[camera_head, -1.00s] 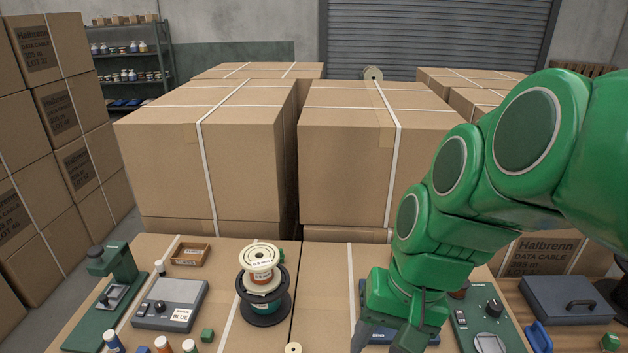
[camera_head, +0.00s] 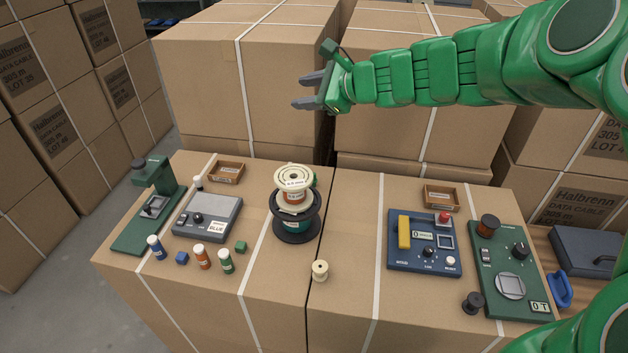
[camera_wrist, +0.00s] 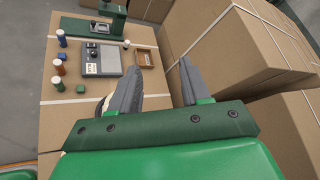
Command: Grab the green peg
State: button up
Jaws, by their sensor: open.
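The green peg (camera_head: 226,262) is a small upright green cylinder with a white top. It stands on the front left of the carton top, right of an orange peg (camera_head: 202,257) and a blue peg (camera_head: 156,248). In the wrist view the green peg (camera_wrist: 57,84) shows at the left, near a green cube (camera_wrist: 81,88). My gripper (camera_head: 306,91) is open and empty, high above and behind the spools, its fingers pointing left. In the wrist view its fingers (camera_wrist: 160,85) are spread apart, with the peg well outside them.
Stacked spools (camera_head: 293,215) stand right of the peg. A grey box labelled BLUE (camera_head: 208,216) and a green stand (camera_head: 150,205) are behind it. A blue control panel (camera_head: 425,245) is on the right. Tall cartons (camera_head: 270,70) rise behind.

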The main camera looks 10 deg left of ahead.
aim_at(315, 180)
jog(key=w+d+f+m+t+h, duration=0.1)
jog(key=w+f+m+t, duration=0.1)
jog(key=w+f+m, duration=0.4)
jog(key=w+d+f+m+t+h, duration=0.25)
jog(key=w+m, duration=0.35)
jog(key=w, duration=0.3)
jog(key=shift+n+g+y, duration=0.3)
jog(key=shift+g+y, duration=0.05)
jog(key=shift+y, duration=0.1)
jog(key=f, duration=2.9)
jog(key=shift+s+a+f, duration=0.15)
jog(key=shift+a+f, duration=0.25)
jog(key=shift+x, duration=1.4)
jog(key=shift+f+x, duration=0.2)
jog(key=shift+x, duration=2.25)
jog(key=shift+c, duration=0.2)
grip_shut()
